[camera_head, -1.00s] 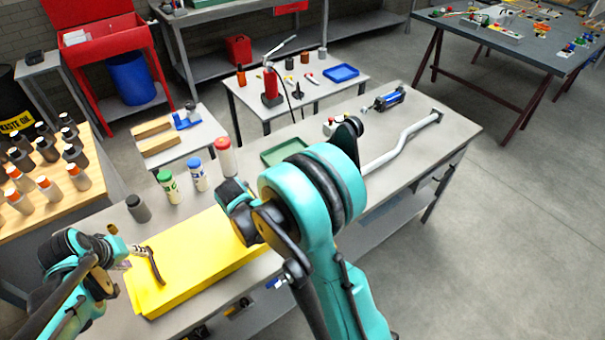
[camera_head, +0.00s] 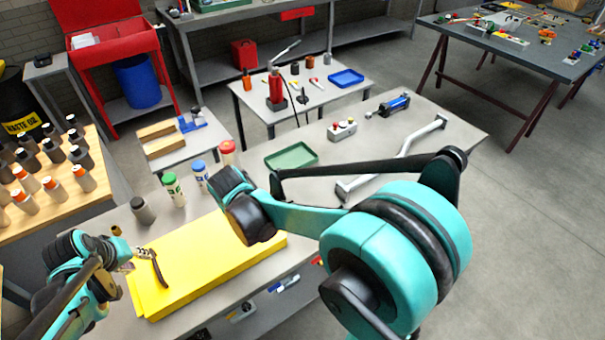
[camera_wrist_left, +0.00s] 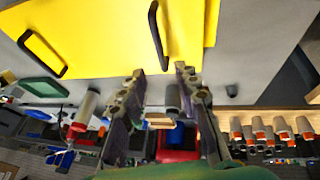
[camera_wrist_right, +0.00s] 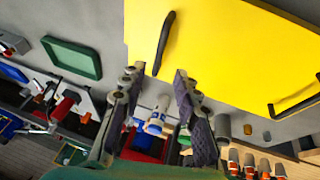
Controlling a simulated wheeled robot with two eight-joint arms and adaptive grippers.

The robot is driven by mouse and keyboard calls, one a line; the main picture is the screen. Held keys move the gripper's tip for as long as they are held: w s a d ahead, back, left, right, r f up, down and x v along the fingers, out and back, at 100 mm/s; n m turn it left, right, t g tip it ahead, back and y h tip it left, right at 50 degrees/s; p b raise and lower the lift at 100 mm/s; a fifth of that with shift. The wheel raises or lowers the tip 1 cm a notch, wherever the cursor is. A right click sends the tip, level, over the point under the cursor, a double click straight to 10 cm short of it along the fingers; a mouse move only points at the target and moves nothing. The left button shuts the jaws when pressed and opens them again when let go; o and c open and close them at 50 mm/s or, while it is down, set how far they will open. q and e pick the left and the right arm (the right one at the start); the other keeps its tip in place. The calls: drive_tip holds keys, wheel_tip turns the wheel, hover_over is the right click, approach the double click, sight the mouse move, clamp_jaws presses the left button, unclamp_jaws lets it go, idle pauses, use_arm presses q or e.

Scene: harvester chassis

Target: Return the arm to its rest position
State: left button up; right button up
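The yellow panel (camera_head: 195,278), a flat block with black handles, lies on the near workbench. My left gripper (camera_head: 132,262) is at its left end, beside one black handle (camera_head: 155,266). The left wrist view shows the left fingers (camera_wrist_left: 160,78) apart and empty, with the yellow panel (camera_wrist_left: 110,35) beyond them. My right arm crosses the head view above the bench, and its gripper is hidden there behind the arm. The right wrist view shows the right fingers (camera_wrist_right: 156,78) apart with nothing between them, close to the panel (camera_wrist_right: 215,50) and its handle (camera_wrist_right: 165,42).
A green tray (camera_head: 291,157), a bent grey pipe (camera_head: 400,150) and a blue cylinder (camera_head: 394,105) lie on the bench. Capped bottles (camera_head: 174,188) stand behind the panel. Several more bottles stand on the wooden table (camera_head: 60,210) at left. Open floor lies at right.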

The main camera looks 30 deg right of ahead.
use_arm(q)
drive_tip(key=shift+s, duration=0.1)
